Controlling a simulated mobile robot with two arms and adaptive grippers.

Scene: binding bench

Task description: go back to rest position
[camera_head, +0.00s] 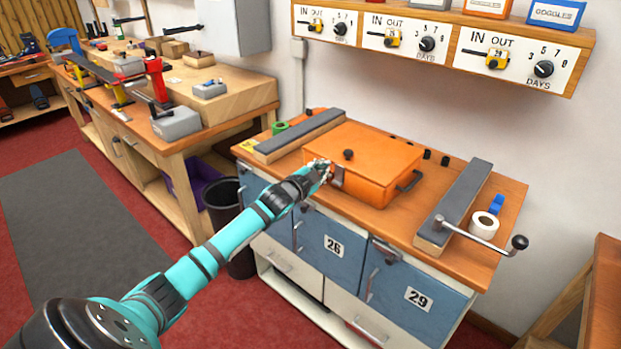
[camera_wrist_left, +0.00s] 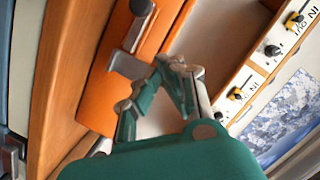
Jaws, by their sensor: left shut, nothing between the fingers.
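My left gripper (camera_head: 324,170) is at the front left side of an orange box (camera_head: 375,160) on the bench top. The box has a closed lid with a black knob, a dark side handle and a grey metal latch (camera_head: 337,176). The gripper is shut and empty, close to the latch; I cannot tell whether it touches. In the left wrist view the gripper (camera_wrist_left: 168,72) shows beside the orange box (camera_wrist_left: 100,105) and its grey latch (camera_wrist_left: 127,64). My right gripper is not in view.
The bench top (camera_head: 505,200) carries two long grey-topped bars (camera_head: 465,195), a white tape roll (camera_head: 484,224) and a crank handle at right. A shelf with dials (camera_head: 430,42) hangs above. A black bin (camera_head: 222,205) and a workbench (camera_head: 235,100) with tools stand left.

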